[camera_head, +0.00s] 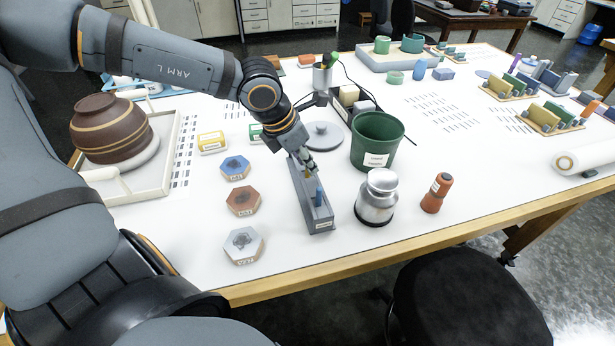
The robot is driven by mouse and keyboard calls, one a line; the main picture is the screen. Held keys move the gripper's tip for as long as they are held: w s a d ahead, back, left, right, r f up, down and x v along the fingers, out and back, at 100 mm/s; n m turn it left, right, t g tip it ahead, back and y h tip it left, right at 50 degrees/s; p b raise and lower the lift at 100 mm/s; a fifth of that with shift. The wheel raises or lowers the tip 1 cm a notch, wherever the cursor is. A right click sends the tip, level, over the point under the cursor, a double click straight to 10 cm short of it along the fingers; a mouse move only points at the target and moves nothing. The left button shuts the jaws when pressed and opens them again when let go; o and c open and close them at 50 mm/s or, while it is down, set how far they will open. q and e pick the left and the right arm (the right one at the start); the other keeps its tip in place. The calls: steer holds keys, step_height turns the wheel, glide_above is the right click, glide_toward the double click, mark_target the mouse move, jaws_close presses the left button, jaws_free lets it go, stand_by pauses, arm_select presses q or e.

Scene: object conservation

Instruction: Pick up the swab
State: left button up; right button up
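My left gripper (309,172) points down over the far part of a narrow grey tray (320,225) in the middle of the table. Its fingers are small and dark here, and I cannot tell whether they are open or shut. A small upright blue piece (318,196) stands in the tray, just nearer than the fingertips. I cannot make out a swab for certain; one in the tray could be hidden by the gripper. My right gripper is not in view.
Right of the tray stand a silver metal jar (377,198), a green pot (376,142) and an orange-brown bottle (436,194). Hexagonal blocks (243,201) lie to the left. A brown bowl (110,128) is at far left. The table's front edge is close.

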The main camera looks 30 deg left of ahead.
arm_select(q)
steer(key=shift+c, duration=1.1)
steer(key=shift+w+f, duration=0.15)
steer(key=shift+w, duration=0.05)
jaws_close()
step_height(320, 180, up, 10)
steer(key=p, duration=0.1)
steer(key=shift+c, duration=0.3)
jaws_free()
jaws_close()
